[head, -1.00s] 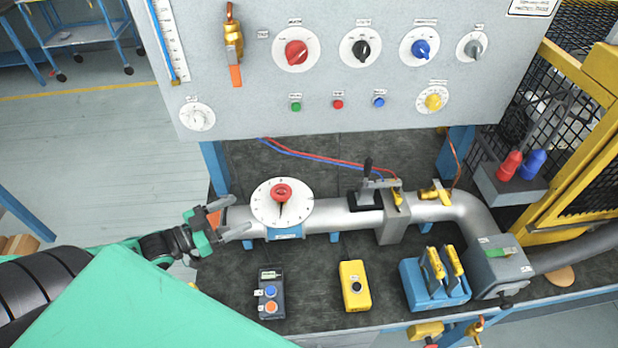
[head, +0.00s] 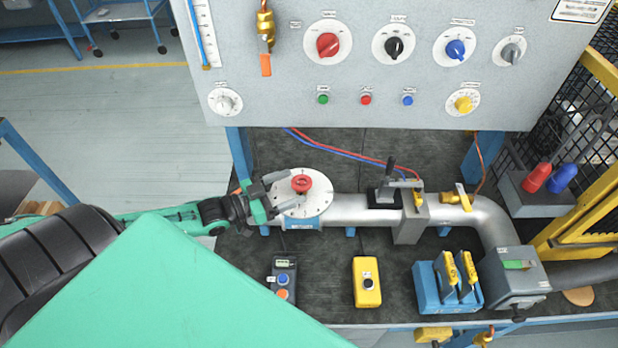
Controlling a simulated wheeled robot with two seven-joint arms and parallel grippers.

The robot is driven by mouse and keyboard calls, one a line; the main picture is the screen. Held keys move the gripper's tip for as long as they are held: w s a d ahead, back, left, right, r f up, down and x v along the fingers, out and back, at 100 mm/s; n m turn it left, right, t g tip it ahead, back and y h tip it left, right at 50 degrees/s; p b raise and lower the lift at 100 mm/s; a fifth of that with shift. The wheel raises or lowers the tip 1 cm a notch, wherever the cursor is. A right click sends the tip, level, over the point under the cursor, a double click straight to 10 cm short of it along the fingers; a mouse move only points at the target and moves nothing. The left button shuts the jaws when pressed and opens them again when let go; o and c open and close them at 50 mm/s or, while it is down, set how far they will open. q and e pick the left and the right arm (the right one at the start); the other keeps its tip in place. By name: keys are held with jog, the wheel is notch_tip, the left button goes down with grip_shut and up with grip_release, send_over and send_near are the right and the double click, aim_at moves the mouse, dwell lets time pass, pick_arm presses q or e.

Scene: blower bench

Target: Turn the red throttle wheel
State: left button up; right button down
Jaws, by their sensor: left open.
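The red throttle wheel (head: 302,183) is a small red knob on a round white dial plate (head: 318,205). The plate is mounted on top of the grey pipe (head: 355,210) on the bench. My left gripper (head: 291,187) comes in from the left and is open. Its two fingers point right over the left part of the dial plate, with their tips close to the left side of the wheel. I cannot tell whether they touch the wheel or how high they are above the plate. My right gripper is not in view.
A lever valve (head: 388,185) stands on the pipe to the right. The upright panel (head: 290,88) with several knobs rises behind.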

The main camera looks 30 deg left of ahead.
aim_at(311, 178)
pick_arm(q)
jog(key=x, duration=0.4)
jog(key=shift+r+p, duration=0.1)
jog(key=shift+p, duration=0.3)
jog(key=shift+x, duration=1.1)
jog(key=shift+c, duration=0.6)
jog(key=c, duration=0.9)
jog(key=shift+o, duration=0.2)
jog(key=n+y+p, duration=0.1)
jog(key=p, duration=0.1)
jog(key=shift+r+t+p, duration=0.1)
jog(key=shift+t+p, duration=0.2)
jog(key=shift+w+a+n+t+y+p, duration=0.1)
jog(key=shift+a+n+t+y+p, duration=0.1)
jog(key=shift+n+t+y+p, duration=0.4)
